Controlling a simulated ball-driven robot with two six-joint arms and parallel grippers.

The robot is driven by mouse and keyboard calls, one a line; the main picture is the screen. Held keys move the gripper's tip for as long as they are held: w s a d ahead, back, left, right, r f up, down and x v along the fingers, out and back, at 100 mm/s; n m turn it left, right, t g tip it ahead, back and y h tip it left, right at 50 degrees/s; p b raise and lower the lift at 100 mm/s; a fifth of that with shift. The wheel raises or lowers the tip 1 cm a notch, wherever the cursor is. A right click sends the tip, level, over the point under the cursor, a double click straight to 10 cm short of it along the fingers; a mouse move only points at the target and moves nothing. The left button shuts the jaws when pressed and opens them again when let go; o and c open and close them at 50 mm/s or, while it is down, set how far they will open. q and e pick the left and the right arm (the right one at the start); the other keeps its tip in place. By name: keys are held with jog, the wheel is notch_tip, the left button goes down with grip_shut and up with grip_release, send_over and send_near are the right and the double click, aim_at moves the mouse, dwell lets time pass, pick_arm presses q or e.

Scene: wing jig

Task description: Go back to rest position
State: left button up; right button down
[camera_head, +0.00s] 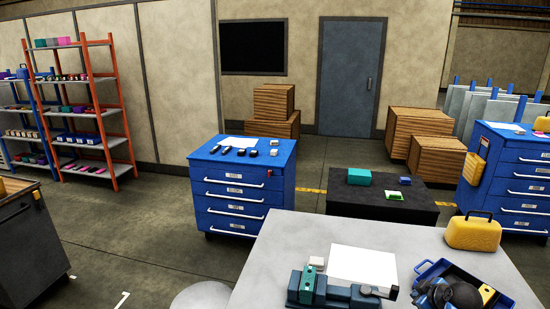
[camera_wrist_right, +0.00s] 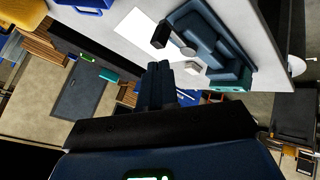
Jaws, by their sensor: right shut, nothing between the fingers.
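My right gripper shows in the right wrist view (camera_wrist_right: 165,78) with its dark fingers together and nothing between them. A small pale block (camera_head: 317,262) is beside the jig. My left gripper is not in view.
A white sheet (camera_head: 365,264) lies on the grey table (camera_head: 285,245). A blue tray (camera_head: 424,268) and a yellow case (camera_head: 473,233) stand at its right side. A blue drawer cabinet (camera_head: 240,190) and a low black table (camera_head: 345,207) stand beyond.

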notch_tip(320, 180, up, 6)
jog(key=w+d+m+t+h, duration=0.2)
jog(key=d+m+t+h, duration=0.1)
jog(key=m+t, duration=0.15)
jog(key=s+a+f+t+y, duration=0.1)
jog(key=s+a+f, duration=0.1)
jog(key=s+a, duration=0.6)
jog(key=s+a+f+m+t+y+b, duration=0.1)
jog(key=s+a+f+t, duration=0.1)
jog(key=s+a, duration=0.7)
jog(key=s+a+f+m+t+y+b, duration=0.1)
jog(key=s+a+f, duration=0.3)
jog(key=s+a, duration=0.5)
jog(key=s, duration=0.8)
jog(key=shift+a+t+y, duration=0.15)
jog(key=shift+t+y, duration=0.2)
jog(key=shift+y, duration=0.05)
